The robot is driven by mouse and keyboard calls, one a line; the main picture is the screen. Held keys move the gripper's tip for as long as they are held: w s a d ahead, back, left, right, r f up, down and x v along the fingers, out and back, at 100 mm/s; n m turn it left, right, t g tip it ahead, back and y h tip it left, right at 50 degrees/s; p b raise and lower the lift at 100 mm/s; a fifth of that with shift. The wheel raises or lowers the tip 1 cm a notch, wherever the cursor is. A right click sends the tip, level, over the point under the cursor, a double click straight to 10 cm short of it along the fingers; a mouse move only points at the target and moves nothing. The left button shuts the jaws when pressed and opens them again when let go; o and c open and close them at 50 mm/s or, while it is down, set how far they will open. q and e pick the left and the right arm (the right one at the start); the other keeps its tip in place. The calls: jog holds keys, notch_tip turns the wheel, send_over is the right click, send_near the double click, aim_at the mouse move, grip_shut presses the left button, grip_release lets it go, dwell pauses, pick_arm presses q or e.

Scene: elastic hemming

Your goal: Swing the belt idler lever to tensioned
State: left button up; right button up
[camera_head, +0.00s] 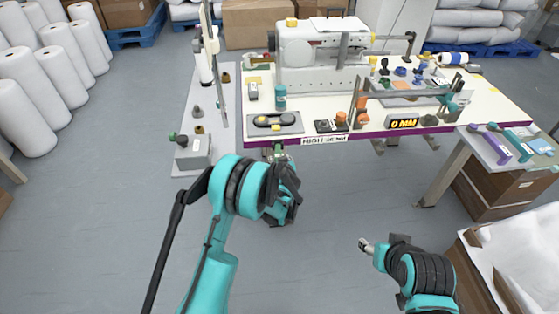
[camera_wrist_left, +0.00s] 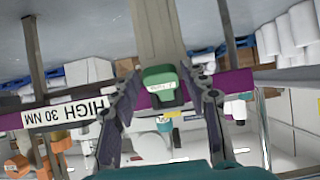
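A green grip with a small white label (camera_wrist_left: 160,85) shows at the table's front edge in the left wrist view, on a pale post or bar; I take it for the idler lever's handle. The two fingers of my left gripper (camera_wrist_left: 163,100) stand apart on either side of it, with visible gaps, so the gripper is open. In the head view my left gripper (camera_head: 280,160) is just below the table's front edge, left of the HIGH label, and largely hides the lever. My right gripper (camera_head: 367,246) is low over the floor, away from the table; its finger opening is too small to read.
The sewing table (camera_head: 460,128) has a purple front edge and carries a white sewing machine (camera_head: 322,55). A side stand (camera_head: 507,150) is at right. The floor in front is clear.

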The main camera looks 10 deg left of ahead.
dwell(0.3)
pick_arm(q)
jog(key=v, duration=1.2)
jog(key=s+a+r+m+g+h, duration=0.1)
jog(key=s+a+r+g, duration=0.1)
jog(key=s+a+r, duration=0.35)
jog(key=s+a+r+g, duration=0.1)
jog(key=s+a+r, duration=0.1)
jog(key=s+r, duration=0.5)
jog(key=s+m+g+h, duration=0.1)
jog(key=s+m+h, duration=0.1)
jog(key=s, duration=1.7)
jog(key=shift+a+r+g, duration=0.2)
jog(key=shift+r+g, duration=0.1)
